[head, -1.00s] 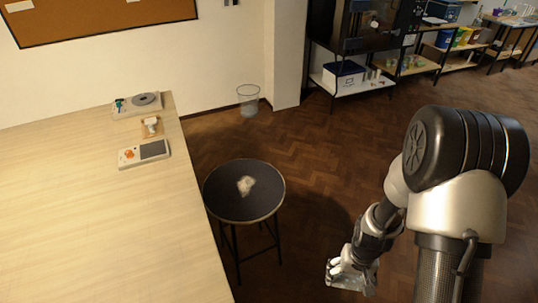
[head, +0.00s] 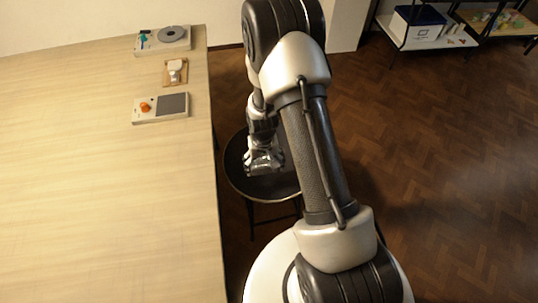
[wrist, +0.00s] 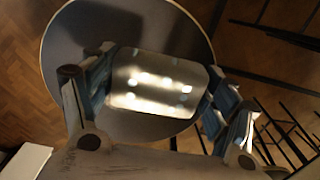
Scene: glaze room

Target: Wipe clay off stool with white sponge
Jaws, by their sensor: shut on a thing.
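The round dark stool (head: 234,168) stands beside the pale table. Its grey top also shows in the wrist view (wrist: 170,28). My gripper (head: 265,168) is over the stool top. In the wrist view, my gripper (wrist: 158,78) is shut on a pale, glossy block (wrist: 150,98) between its two fingers. I cannot tell from its shiny look whether this is the white sponge. The block covers the middle of the stool top, and I cannot tell whether it touches the surface. No clay shows now; my arm and the block hide part of the seat.
The pale table (head: 100,200) runs along the left, close to the stool. On it are a device with an orange knob (head: 160,108), a white item on a wooden board (head: 175,68) and a device with a dark disc (head: 163,38). Floor at right (head: 450,190) is clear; shelves stand behind.

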